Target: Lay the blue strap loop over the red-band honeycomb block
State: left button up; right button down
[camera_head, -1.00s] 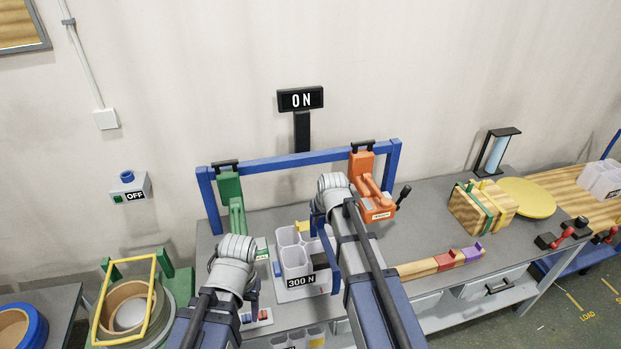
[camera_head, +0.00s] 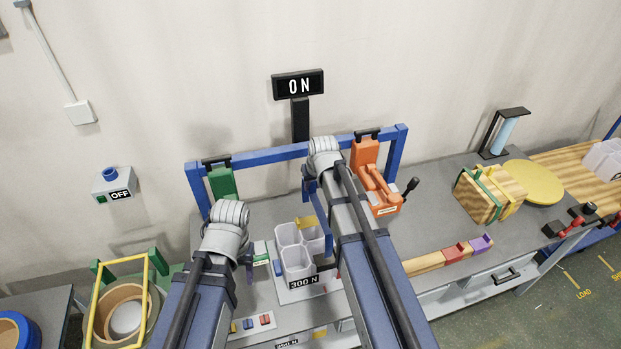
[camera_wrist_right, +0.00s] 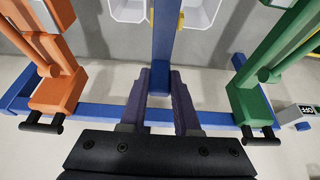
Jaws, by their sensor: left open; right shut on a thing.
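My right gripper (camera_head: 309,188) is shut on the blue strap loop (camera_head: 328,232), which hangs beside the white honeycomb cells (camera_head: 290,236). In the right wrist view the strap loop (camera_wrist_right: 165,35) runs straight between the purple fingers of that gripper (camera_wrist_right: 163,85). The cells stand on a plate labelled 300 N (camera_head: 304,282), with a yellow piece (camera_head: 307,222) among them. I cannot make out a red band on them; my right arm and the strap hide part of the group. My left gripper (camera_head: 246,262) is open and empty, left of the plate.
A blue frame (camera_head: 265,160) holds a green tool (camera_head: 222,183) and an orange tool (camera_head: 378,188) behind the cells. An ON sign (camera_head: 299,85) stands behind it. Strapped wooden blocks (camera_head: 485,196) and a yellow disc (camera_head: 534,181) are at right.

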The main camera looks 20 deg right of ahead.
jog(key=shift+s+r, duration=0.2)
jog(key=shift+s, duration=0.15)
jog(key=shift+w+f, duration=0.25)
jog(key=shift+f, duration=0.05)
jog(key=shift+s+f+b, duration=0.15)
jog(key=shift+f+b, duration=0.45)
jog(key=shift+b, duration=0.25)
pick_arm(q)
notch_tip(320, 180, down, 18)
jog(key=b, duration=1.6)
jog(key=shift+s+f+b, duration=0.15)
jog(key=shift+s+b, duration=0.05)
jog(key=shift+b, duration=0.2)
pick_arm(e)
notch_tip(320, 180, down, 17)
jog(key=shift+r, duration=0.1)
pick_arm(q)
jog(key=shift+f, duration=0.15)
pick_arm(e)
jog(key=shift+c, duration=0.8)
grip_release()
